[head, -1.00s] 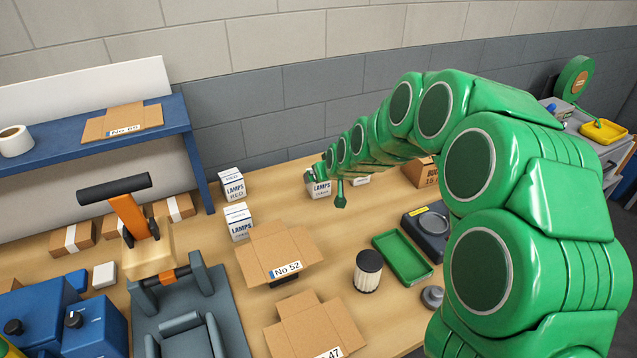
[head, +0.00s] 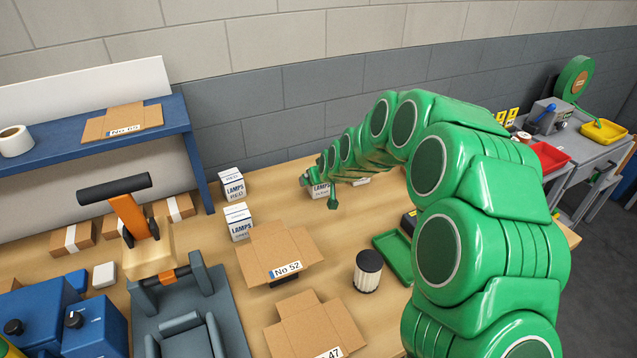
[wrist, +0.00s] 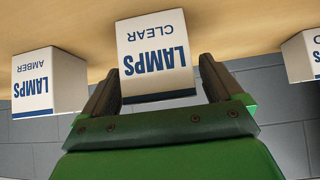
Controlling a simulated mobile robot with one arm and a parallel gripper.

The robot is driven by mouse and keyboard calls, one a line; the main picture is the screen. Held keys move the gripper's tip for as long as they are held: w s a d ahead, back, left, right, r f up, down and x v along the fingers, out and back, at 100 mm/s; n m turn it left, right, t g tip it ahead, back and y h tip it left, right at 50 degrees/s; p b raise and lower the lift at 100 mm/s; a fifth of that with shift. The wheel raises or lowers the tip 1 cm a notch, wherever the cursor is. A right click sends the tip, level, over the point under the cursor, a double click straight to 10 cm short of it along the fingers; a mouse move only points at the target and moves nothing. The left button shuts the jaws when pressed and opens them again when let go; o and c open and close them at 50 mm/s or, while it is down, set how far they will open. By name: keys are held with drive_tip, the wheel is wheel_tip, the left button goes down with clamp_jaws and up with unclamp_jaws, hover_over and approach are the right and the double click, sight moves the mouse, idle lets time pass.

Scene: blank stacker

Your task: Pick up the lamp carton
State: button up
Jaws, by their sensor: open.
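Several white lamp cartons stand on the wooden bench. The carton marked CLEAR (head: 321,192) is partly hidden behind my gripper (head: 318,188) in the head view. In the wrist view, which shows the scene upside down, this CLEAR carton (wrist: 155,50) lies between the two dark fingers of my gripper (wrist: 158,78). The fingers are open, one on each side of it; I cannot tell whether they touch it. A carton marked AMBER (wrist: 45,85) is at the left of the wrist view. In the head view, a RED carton (head: 233,187) and another lamp carton (head: 239,224) stand further left.
Flat brown cartons No 52 (head: 262,262) and 47 (head: 330,322), a ribbed filter (head: 368,272) and a green tray (head: 392,258) lie nearer on the bench. A blue shelf (head: 70,137) is at left. The grey wall (head: 270,100) rises behind the cartons.

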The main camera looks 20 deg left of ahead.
drive_tip(key=shift+x, duration=1)
drive_tip(key=shift+c, duration=0.2)
drive_tip(key=c, duration=1)
drive_tip(key=shift+r, duration=0.55)
wheel_tip(320, 180, up, 2)
drive_tip(key=shift+r, duration=0.15)
drive_tip(key=s+f+v, duration=0.1)
drive_tip(key=v, duration=0.7)
drive_tip(key=s+f+v, duration=0.1)
drive_tip(key=s+v, duration=0.1)
drive_tip(key=v, duration=0.6)
drive_tip(key=shift+s+a+r, duration=0.2)
drive_tip(key=shift+s, duration=0.05)
